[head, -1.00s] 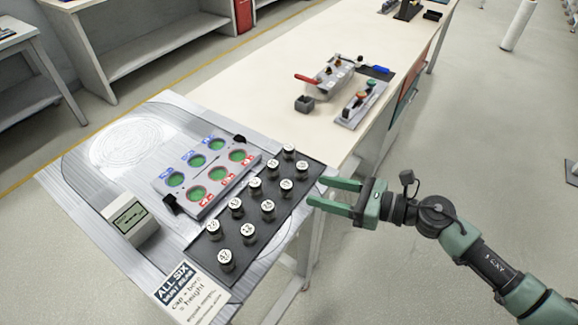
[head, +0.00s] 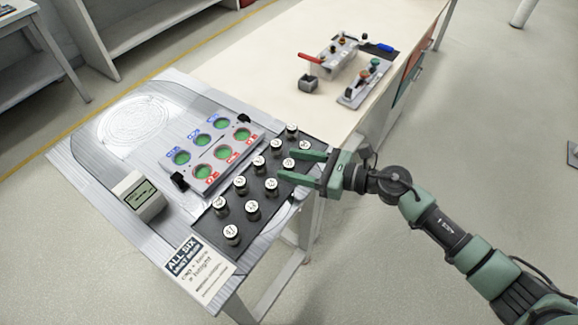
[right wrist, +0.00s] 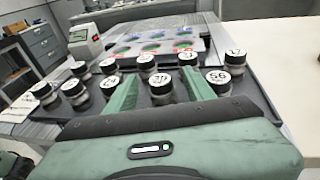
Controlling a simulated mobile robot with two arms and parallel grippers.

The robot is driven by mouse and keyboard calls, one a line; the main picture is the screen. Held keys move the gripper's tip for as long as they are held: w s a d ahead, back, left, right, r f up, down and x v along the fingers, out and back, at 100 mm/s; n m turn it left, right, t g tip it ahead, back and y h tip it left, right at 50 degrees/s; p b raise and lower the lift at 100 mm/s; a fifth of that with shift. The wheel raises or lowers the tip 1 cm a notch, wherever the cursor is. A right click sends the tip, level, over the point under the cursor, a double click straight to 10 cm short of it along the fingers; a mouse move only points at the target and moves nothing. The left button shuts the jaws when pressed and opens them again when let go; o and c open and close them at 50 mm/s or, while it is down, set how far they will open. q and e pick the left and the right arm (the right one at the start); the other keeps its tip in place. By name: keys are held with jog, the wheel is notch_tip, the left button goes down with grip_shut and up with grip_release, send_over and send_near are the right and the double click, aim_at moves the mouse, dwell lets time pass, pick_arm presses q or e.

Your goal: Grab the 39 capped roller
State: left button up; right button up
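The 39 capped roller (head: 289,164) stands upright in the right-hand row of the dark tray (head: 213,242), second from the far end. It is dark with a white top, and its number reads most likely as 39 in the right wrist view (right wrist: 160,86). My right gripper (head: 292,166) is open, its green fingertips on either side of this roller. In the right wrist view the roller shows between the two fingers, with no clear contact. The lower part of the roller is partly hidden. My left gripper is not in view.
Similar capped rollers stand close by, one marked 56 (right wrist: 222,78) just outside the right finger. A panel with green round openings (head: 222,152), a display box (head: 138,195) and a printed card (head: 198,272) lie around the tray. Tools (head: 360,82) stand farther along the bench.

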jog(key=c, duration=1)
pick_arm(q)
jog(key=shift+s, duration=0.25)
pick_arm(e)
grip_shut()
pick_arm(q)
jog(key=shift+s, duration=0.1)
pick_arm(e)
jog(key=shift+r, duration=0.1)
